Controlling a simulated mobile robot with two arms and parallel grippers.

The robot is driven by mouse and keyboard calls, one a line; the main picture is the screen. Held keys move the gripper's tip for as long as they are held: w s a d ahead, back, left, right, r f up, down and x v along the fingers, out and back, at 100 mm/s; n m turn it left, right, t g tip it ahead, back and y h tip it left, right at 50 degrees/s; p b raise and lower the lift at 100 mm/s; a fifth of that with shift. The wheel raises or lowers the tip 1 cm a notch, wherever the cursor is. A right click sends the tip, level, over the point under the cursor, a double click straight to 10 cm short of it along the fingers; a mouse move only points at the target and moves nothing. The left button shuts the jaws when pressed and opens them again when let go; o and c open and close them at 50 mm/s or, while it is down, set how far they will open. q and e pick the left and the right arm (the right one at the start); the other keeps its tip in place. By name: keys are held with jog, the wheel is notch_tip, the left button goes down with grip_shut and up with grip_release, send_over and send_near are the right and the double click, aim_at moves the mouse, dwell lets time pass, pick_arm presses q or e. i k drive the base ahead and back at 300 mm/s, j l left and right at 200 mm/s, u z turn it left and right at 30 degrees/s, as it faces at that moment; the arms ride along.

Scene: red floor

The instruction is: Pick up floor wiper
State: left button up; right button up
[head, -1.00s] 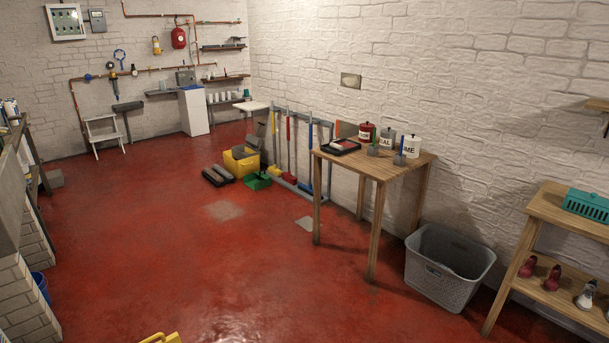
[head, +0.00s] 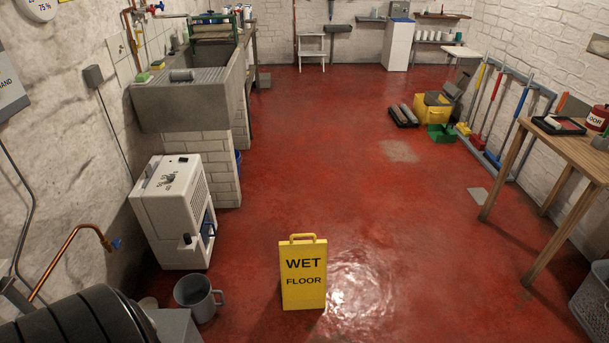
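Several long-handled floor tools stand in a grey rack (head: 541,92) against the right wall in the head view. One has a yellow handle (head: 479,85), one a red handle (head: 494,95), and one a blue handle (head: 518,112). Their lower ends are small and crowded together near the floor, so I cannot tell which one is the floor wiper. Neither of my grippers is in view.
A yellow wet floor sign (head: 303,275) stands in front on a shiny patch. A wooden table (head: 570,150) stands at right, near the rack. The middle red floor (head: 310,160) is clear.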

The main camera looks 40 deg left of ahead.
aim_at(494, 161)
jog(key=z, duration=0.3)
jog(key=i+l+u, duration=0.1)
jog(key=i, duration=0.65)
jog(key=i+l, duration=0.15)
jog(key=i, duration=0.65)
jog(key=i+j+u, duration=0.25)
jog(key=i, duration=0.3)
jog(key=i+j+u, duration=0.1)
jog(key=i+u, duration=0.15)
jog(key=i, duration=0.3)
jog(key=i+u, duration=0.3)
jog(key=i, duration=0.25)
jog(key=i+l+u, duration=0.25)
jog(key=i, duration=0.35)
jog(key=i+l+u, duration=0.25)
jog(key=i, duration=0.3)
jog(key=i+z, duration=0.15)
jog(key=i, duration=0.3)
jog(key=i+j+z, duration=0.15)
jog(key=i, duration=0.3)
jog(key=i+j+z, duration=0.2)
jog(key=i, duration=0.25)
